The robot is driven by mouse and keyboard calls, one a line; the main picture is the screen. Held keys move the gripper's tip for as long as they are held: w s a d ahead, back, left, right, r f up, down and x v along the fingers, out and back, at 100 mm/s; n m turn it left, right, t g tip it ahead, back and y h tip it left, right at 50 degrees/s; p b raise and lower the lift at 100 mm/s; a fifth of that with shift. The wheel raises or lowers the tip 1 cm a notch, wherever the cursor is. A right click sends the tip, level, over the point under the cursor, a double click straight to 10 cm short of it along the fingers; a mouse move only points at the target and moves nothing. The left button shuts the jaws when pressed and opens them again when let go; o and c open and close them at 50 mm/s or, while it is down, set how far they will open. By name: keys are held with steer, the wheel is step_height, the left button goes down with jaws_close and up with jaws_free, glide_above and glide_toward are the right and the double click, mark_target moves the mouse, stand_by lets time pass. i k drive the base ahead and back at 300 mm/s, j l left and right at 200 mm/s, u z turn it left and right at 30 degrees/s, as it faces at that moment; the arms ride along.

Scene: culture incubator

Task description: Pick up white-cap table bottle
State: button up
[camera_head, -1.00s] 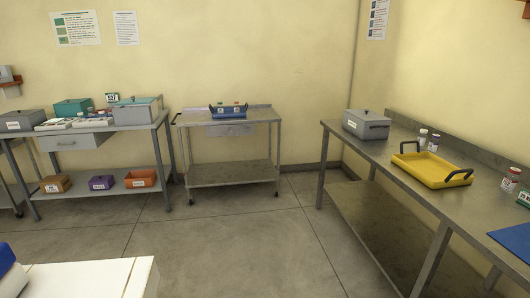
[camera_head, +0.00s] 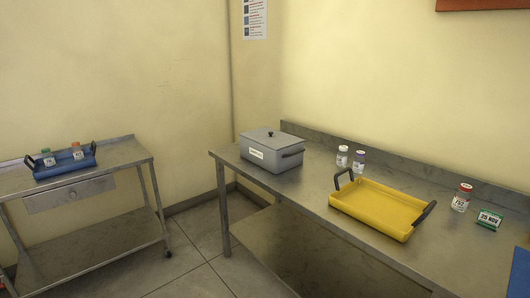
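The white-cap bottle (camera_head: 342,156) stands upright on the right steel table (camera_head: 318,208), near the table's back edge. A purple-capped bottle (camera_head: 359,160) stands close on its right. A red-capped bottle (camera_head: 462,198) stands farther right on the same table. My gripper is not in view.
A yellow tray (camera_head: 375,212) with dark handles lies in front of the bottles. A grey lidded box (camera_head: 271,153) stands to their left. A green date block (camera_head: 488,221) sits at right. A blue tray (camera_head: 75,168) with two bottles rests on the left cart (camera_head: 122,150). Floor shows between the tables.

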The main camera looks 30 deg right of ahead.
mark_target(342, 155)
steer(key=i, duration=0.7)
steer(key=i+j, duration=0.15)
steer(key=i, duration=0.6)
steer(key=i+z, duration=0.4)
steer(key=i+j+z, duration=0.15)
steer(key=i+z, duration=0.25)
steer(key=i+j+z, duration=0.2)
steer(key=z, duration=0.15)
steer(key=i+j+z, duration=0.25)
steer(key=z, duration=0.15)
steer(key=j, duration=0.1)
